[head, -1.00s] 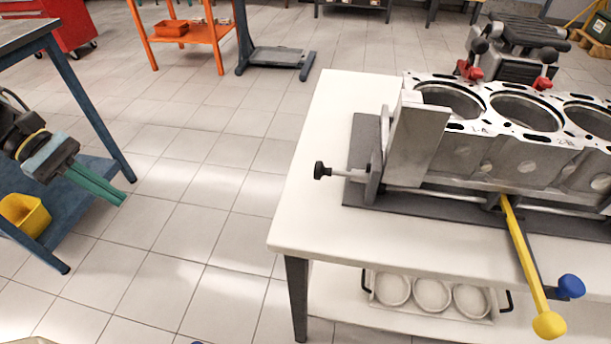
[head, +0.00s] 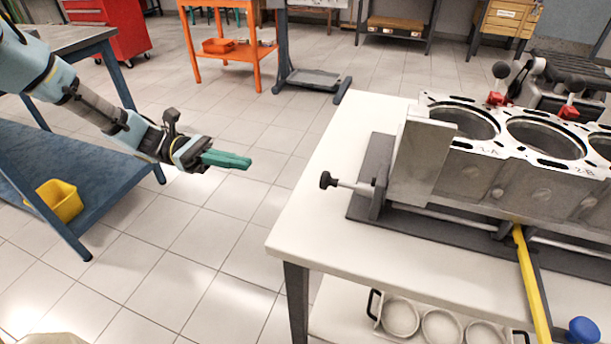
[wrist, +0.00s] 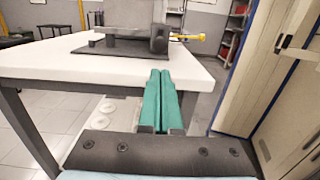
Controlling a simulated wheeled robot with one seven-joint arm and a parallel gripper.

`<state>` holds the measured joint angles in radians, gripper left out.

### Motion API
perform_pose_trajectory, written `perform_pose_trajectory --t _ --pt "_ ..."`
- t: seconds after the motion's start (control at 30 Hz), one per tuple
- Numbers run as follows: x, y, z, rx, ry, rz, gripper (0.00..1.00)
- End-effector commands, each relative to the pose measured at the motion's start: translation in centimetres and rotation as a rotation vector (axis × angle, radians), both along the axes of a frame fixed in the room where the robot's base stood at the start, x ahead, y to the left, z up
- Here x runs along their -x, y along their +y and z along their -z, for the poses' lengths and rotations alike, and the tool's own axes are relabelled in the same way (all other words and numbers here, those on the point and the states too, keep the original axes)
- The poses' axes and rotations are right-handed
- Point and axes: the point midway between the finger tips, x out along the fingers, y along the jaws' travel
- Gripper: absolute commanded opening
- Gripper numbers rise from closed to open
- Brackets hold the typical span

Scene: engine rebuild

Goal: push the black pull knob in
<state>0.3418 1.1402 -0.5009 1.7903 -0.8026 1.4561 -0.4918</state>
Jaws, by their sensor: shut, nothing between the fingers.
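The black pull knob (head: 326,180) sits on the end of a light metal rod (head: 355,186) that sticks out to the left from the grey bracket beside the engine block (head: 520,165). My gripper (head: 249,162) is shut and empty, its green fingers pointing right. In the head view it is left of the knob and apart from it, over the floor short of the table. In the wrist view the shut green fingers (wrist: 157,78) point at the white table (wrist: 60,68). I cannot make out the knob in the wrist view.
A yellow-handled lever (head: 532,285) and a blue knob (head: 582,330) are at the table's front right. The blue bench (head: 75,150) holds a yellow bin (head: 60,200) under my arm. An orange cart (head: 232,55) stands behind. Floor between gripper and table is clear.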

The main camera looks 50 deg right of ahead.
Motion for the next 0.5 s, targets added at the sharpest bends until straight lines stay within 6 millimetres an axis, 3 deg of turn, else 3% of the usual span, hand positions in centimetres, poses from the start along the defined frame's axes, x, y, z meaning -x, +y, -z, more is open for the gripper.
perform_pose_trajectory --t 0.27,0.5 --pt "1.8 -0.5 -0.3 -0.001 0.002 0.002 0.0" --pt "6.4 -2.0 -0.6 -0.002 0.002 0.004 0.0"
